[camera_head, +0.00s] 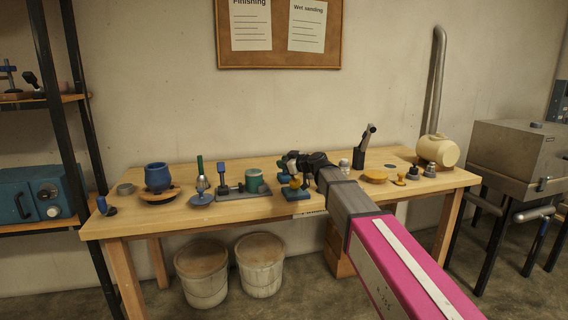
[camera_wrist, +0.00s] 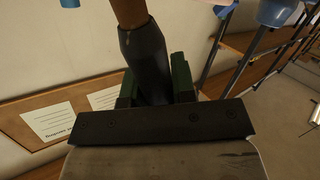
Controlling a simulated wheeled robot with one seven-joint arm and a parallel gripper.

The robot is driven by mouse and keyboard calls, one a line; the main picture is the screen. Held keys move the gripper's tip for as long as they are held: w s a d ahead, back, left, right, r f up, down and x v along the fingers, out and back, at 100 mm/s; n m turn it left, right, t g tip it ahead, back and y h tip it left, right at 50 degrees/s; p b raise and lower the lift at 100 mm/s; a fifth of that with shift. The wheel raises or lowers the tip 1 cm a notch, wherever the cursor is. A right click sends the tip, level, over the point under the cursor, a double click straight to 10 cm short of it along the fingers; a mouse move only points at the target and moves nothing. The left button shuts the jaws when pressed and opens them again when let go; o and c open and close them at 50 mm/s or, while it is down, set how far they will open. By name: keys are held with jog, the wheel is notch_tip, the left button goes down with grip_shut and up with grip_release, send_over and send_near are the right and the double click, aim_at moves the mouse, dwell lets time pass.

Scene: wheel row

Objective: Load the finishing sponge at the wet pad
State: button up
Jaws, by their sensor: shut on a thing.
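My gripper (camera_wrist: 156,84) has its two green fingers shut on a dark grey piece with a brown shaft (camera_wrist: 129,12) in the wrist view. I cannot tell which end of this tool shows, and no sponge on it is visible. In the head view my gripper (camera_head: 292,165) is dark and is over the middle of the workbench (camera_head: 255,205). Below it stands a blue block with a yellowish rounded piece (camera_head: 295,183) on it; the arm partly hides this area. A flat yellow-orange round pad (camera_head: 374,177) lies to the right. I cannot tell which piece is the wet pad.
Left of my gripper stand a green cup (camera_head: 254,181), a blue disc tool (camera_head: 201,198) and a blue pot (camera_head: 158,177). To the right are a dark upright holder (camera_head: 359,158), small knobbed tools (camera_head: 412,173) and a cream drum (camera_head: 438,150). Two buckets (camera_head: 202,275) stand beneath.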

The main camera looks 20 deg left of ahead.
jog(key=shift+r, duration=0.15)
dwell(0.4)
notch_tip(320, 180, up, 7)
dwell(0.9)
jog(key=shift+d, duration=0.1)
dwell(0.4)
